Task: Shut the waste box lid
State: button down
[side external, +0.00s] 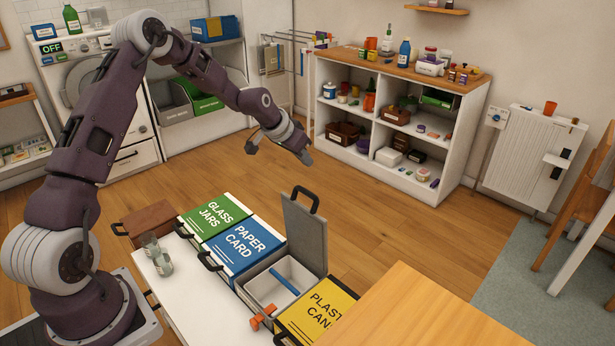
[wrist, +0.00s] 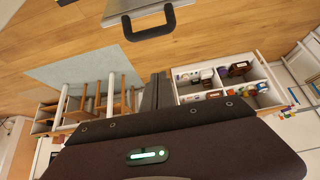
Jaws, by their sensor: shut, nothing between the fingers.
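The waste box (side external: 260,290) is a grey bin with a pale inside, standing open in the row of boxes. A blue stick and an orange item show in or at it. Its grey lid (side external: 304,238) stands upright at the back edge, with a dark loop handle (side external: 305,194) on top. In the wrist view the lid (wrist: 125,8) and its handle (wrist: 150,25) show at the top edge. My gripper (side external: 306,157) is shut and empty, in the air above and behind the raised lid, apart from it. Its fingers (wrist: 157,91) also show in the wrist view.
Closed green (side external: 215,215), blue (side external: 240,248) and yellow (side external: 320,308) boxes flank the waste box. Glass jars stand on the white surface (side external: 190,300) in front. A wooden table (side external: 440,310) is at the lower right. Open floor lies behind, before the white shelf (side external: 385,125).

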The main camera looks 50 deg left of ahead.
jog(key=f, duration=0.3)
jog(key=w+f, duration=0.1)
jog(key=f, duration=0.4)
jog(key=shift+w+d+f, duration=0.1)
jog(key=shift+w+f, duration=0.1)
jog(key=shift+f, duration=0.15)
